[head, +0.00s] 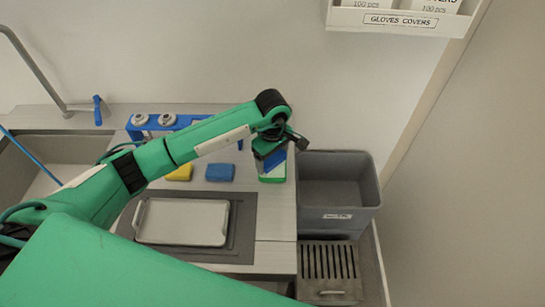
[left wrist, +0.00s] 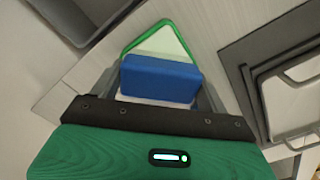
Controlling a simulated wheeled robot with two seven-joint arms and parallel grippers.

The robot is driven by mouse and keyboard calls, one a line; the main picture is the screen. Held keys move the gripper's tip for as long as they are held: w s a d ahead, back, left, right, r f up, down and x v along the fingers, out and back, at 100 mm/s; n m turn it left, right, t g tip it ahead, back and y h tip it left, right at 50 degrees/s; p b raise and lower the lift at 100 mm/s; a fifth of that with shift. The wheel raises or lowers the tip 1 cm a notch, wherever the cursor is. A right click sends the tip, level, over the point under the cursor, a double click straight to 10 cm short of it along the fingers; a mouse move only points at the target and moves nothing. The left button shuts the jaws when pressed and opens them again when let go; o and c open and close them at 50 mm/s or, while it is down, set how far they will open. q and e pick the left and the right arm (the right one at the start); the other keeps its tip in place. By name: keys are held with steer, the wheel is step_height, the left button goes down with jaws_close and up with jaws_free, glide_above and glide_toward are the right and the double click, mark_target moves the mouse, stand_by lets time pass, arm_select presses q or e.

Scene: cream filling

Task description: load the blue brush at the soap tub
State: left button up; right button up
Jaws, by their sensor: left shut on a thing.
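My left gripper (head: 275,155) is shut on the blue brush, a blue block (left wrist: 160,79) that shows between the fingers in the left wrist view. In the head view only a bit of the brush (head: 277,160) shows under the gripper. The soap tub (head: 272,179) is a small green-rimmed container at the counter's right edge. Its rim and pale inside show just beyond the brush in the left wrist view (left wrist: 181,42). The brush is over or at the tub; I cannot tell whether it touches the soap. My right gripper is not in view.
A yellow sponge (head: 180,173) and a blue sponge (head: 220,172) lie left of the tub. A light tray (head: 183,240) lies on a dark mat (head: 243,225) in front. A grey bin (head: 365,185) stands right of the counter. A blue rack (head: 150,127) stands behind; a sink (head: 60,147) is at left.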

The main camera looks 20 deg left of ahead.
mark_target(271, 157)
arm_select(q)
steer(key=shift+s, duration=0.1)
steer(key=shift+r+p, duration=0.4)
steer(key=shift+r, duration=0.45)
steer(key=shift+r+p, duration=0.8)
steer(key=shift+r, duration=1.85)
steer(key=shift+s+a+r+m, duration=0.1)
steer(key=shift+a+m, duration=0.05)
steer(key=shift+m, duration=0.15)
steer(key=s+a+r+m, duration=0.2)
steer(key=s+m, duration=0.3)
steer(key=s+a+r+m, duration=0.2)
steer(key=s+m, duration=0.4)
steer(key=shift+s+a+r+m, duration=0.15)
steer(key=shift+s+a+m, duration=0.05)
steer(key=shift+a+m, duration=0.1)
